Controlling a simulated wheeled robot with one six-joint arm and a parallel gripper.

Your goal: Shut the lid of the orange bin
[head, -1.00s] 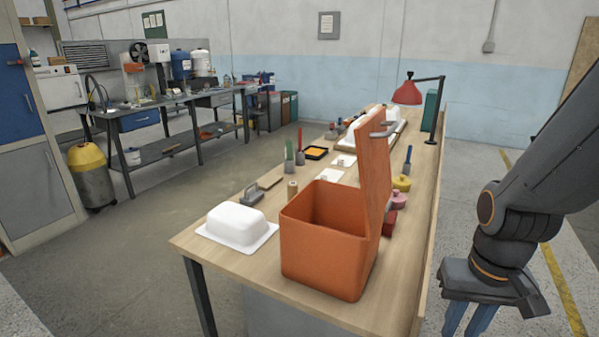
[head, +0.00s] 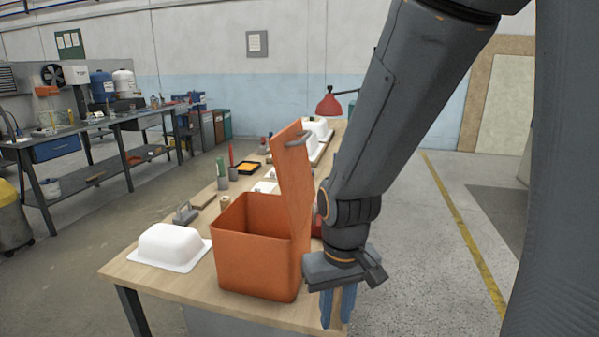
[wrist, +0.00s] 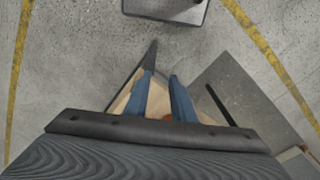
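The orange bin (head: 255,258) stands at the near end of the wooden workbench. Its lid (head: 292,185) is open and stands nearly upright on the bin's right side, with a grey handle (head: 297,140) near its top. My gripper (head: 337,318) hangs fingers down, just right of the bin and apart from it in the picture. Its two blue fingers are apart with nothing between them. The wrist view shows the fingers (wrist: 162,76) too, with a small orange patch at their base that I cannot identify for sure.
A white domed shell (head: 170,243) sits left of the bin on the workbench (head: 150,280). My arm hides much of the bench's right side. Open floor (head: 420,270) lies to the right.

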